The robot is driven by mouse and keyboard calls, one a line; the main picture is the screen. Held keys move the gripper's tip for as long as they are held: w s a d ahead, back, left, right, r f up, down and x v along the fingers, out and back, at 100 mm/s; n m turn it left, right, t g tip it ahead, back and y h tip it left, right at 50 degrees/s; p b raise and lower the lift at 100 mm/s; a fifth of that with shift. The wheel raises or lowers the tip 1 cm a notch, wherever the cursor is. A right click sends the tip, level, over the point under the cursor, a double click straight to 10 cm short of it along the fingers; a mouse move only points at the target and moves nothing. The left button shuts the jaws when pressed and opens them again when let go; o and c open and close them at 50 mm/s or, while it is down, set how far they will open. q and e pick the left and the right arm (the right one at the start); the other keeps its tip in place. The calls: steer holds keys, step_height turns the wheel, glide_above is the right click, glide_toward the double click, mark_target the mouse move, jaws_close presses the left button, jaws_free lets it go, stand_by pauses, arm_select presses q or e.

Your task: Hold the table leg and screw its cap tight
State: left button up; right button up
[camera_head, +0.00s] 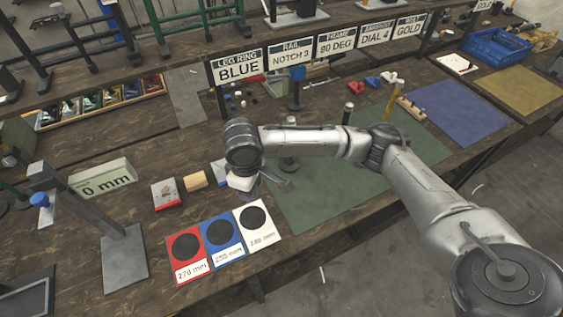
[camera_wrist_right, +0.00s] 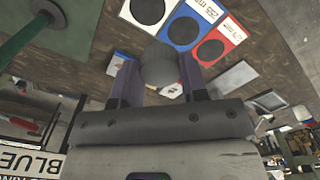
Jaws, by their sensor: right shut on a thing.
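My right gripper (camera_head: 247,186) hangs low over the bench, just behind the white card; its fingers are mostly hidden by my wrist in the head view. In the right wrist view, its two dark fingers (camera_wrist_right: 158,82) are shut on a grey rounded piece (camera_wrist_right: 160,62). I cannot tell whether this piece is the cap or an end of the leg. A green rod (camera_wrist_right: 28,35) with a dark round end shows at the upper left of the wrist view; whether it is the table leg is unclear. My left gripper is not in view.
Red (camera_head: 188,256), blue (camera_head: 222,240) and white (camera_head: 257,224) cards with black discs lie at the front edge. A green mat (camera_head: 310,205) lies under my arm. A grey stand with a blue knob (camera_head: 120,258) is at left. Signs (camera_head: 237,68) stand behind.

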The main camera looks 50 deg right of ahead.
steer(key=w+a+r+m, duration=0.1)
steer(key=a+r+m, duration=0.3)
steer(key=r, duration=0.4)
steer(key=shift+w+a, duration=0.2)
steer(key=shift+a, duration=0.6)
steer(key=shift+d+r, duration=0.1)
